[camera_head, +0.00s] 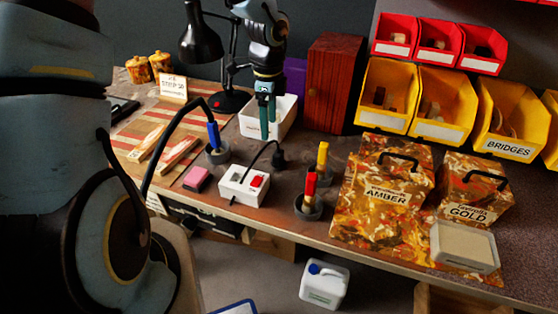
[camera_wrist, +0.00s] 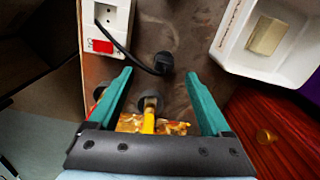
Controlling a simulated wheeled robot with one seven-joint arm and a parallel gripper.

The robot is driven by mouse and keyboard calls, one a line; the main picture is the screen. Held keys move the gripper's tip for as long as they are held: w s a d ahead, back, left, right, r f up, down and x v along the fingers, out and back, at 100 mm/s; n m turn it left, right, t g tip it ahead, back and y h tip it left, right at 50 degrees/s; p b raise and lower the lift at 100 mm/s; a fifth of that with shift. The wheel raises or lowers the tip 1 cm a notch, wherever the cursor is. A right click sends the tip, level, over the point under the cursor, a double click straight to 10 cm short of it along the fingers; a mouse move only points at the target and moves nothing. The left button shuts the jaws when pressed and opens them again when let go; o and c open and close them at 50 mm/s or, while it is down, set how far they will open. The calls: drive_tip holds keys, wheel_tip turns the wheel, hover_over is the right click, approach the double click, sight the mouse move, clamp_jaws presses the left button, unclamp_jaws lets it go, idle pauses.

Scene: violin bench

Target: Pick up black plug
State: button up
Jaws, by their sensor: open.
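The black plug (camera_head: 279,157) stands on the dark bench top, with its black cable running to the white socket block (camera_head: 243,185) with a red switch. In the wrist view the plug (camera_wrist: 163,62) lies between and just beyond my fingertips, with the cable coming in from the left. My gripper (camera_head: 267,122) points down with its teal fingers apart and empty. In the head view it is above and behind the plug, in front of the white open box in the picture. The wrist view shows both fingers (camera_wrist: 158,74); neither visibly touches the plug.
The white box (camera_head: 284,122) and a red-brown wooden cabinet (camera_head: 334,82) stand behind. A yellow-handled tool (camera_head: 322,158) and a red-handled tool (camera_head: 310,182) stand in round holders to the right. A blue-handled tool (camera_head: 213,136) and a black lamp (camera_head: 202,42) are left. Bare bench surrounds the plug.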

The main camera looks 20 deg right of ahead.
sight(278, 152)
drive_tip(key=shift+s+d+f+m, duration=0.15)
drive_tip(key=shift+d+f+m, duration=0.25)
drive_tip(key=shift+d, duration=0.25)
drive_tip(key=shift+s+d+f+m, duration=0.1)
drive_tip(key=shift+d+f+m, duration=0.2)
drive_tip(key=shift+d+m, duration=0.25)
wheel_tip(278, 152, down, 4)
drive_tip(key=shift+r+p, duration=0.15)
drive_tip(key=shift+p, duration=0.15)
drive_tip(key=shift+f+p, duration=0.85)
drive_tip(key=shift+f, duration=2.3)
clamp_jaws()
